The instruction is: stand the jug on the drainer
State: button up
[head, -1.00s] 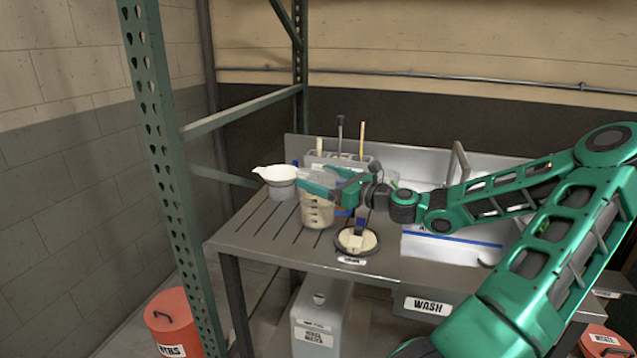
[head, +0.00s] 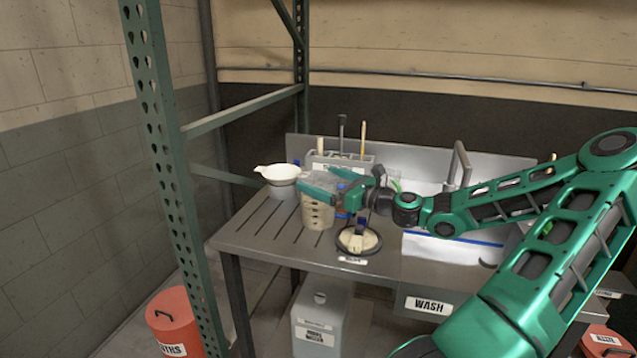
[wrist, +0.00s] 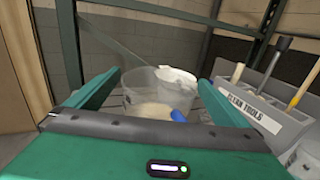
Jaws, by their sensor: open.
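A clear jug (head: 317,213) with cream contents and dark marks stands upright on the steel bench, by the right end of the slotted drainer (head: 262,226). It shows in the wrist view (wrist: 148,108). My gripper (head: 320,184) is at the jug's upper part, its fingers apart on either side of it. In the wrist view my gripper (wrist: 155,88) frames the jug; contact cannot be told. A white-topped spouted vessel (head: 278,173) stands behind left on the drainer. It shows behind the jug in the wrist view (wrist: 179,78).
A grey tool holder (head: 345,165) with upright handles stands behind the jug. A round dish with a brush (head: 358,240) lies at the bench's front. The sink (head: 440,245) is to the right. A green rack post (head: 165,150) rises at the left. The drainer's front left is clear.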

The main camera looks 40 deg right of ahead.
jog(key=v, duration=1.1)
jog(key=shift+s, duration=0.15)
